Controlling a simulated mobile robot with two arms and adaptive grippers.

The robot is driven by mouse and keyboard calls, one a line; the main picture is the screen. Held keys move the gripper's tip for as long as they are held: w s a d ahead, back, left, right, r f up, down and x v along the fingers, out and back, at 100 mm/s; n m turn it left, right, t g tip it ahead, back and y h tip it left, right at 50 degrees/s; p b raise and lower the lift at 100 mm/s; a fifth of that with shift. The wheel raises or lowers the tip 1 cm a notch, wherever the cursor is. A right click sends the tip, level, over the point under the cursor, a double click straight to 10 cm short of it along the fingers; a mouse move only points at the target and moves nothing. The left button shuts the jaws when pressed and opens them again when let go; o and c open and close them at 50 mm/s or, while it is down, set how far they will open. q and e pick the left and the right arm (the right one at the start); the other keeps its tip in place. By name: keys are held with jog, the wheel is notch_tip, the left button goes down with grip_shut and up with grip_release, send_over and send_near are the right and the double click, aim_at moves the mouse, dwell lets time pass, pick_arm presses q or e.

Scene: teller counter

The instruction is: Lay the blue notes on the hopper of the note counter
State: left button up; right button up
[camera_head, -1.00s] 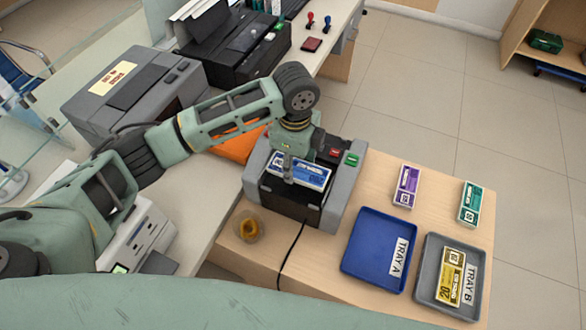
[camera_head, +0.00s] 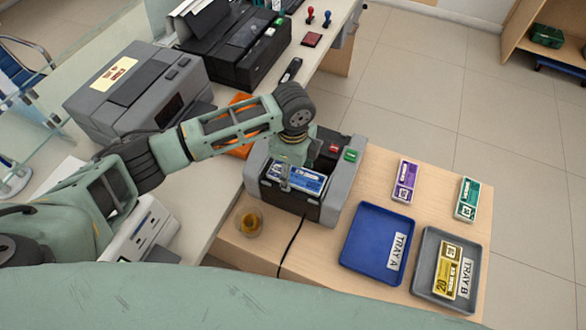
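The blue notes (camera_head: 310,182) are a banded blue and white bundle, lying at the hopper of the note counter (camera_head: 343,190), a grey and black machine with a red and a green button. My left gripper (camera_head: 286,182) points down from above with a finger across the front of the bundle. It appears shut on the blue notes; the far finger is hidden. The gripper and wrist cover part of the bundle and hopper, so I cannot tell whether the notes fully rest there. My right gripper is not in view.
A blue tray A (camera_head: 372,246) and a grey tray B (camera_head: 428,262) holding yellow notes (camera_head: 446,270) are on the right. Purple notes (camera_head: 404,180) and green notes (camera_head: 467,198) lie behind them. A small bowl (camera_head: 249,222) and a cable are left of the trays.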

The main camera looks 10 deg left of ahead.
aim_at(293, 174)
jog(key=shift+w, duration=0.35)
pick_arm(q)
jog(key=shift+r, duration=0.1)
notch_tip(293, 174, up, 12)
jog(key=b, duration=0.2)
jog(key=shift+r+b, duration=0.1)
jog(key=shift+b, duration=0.25)
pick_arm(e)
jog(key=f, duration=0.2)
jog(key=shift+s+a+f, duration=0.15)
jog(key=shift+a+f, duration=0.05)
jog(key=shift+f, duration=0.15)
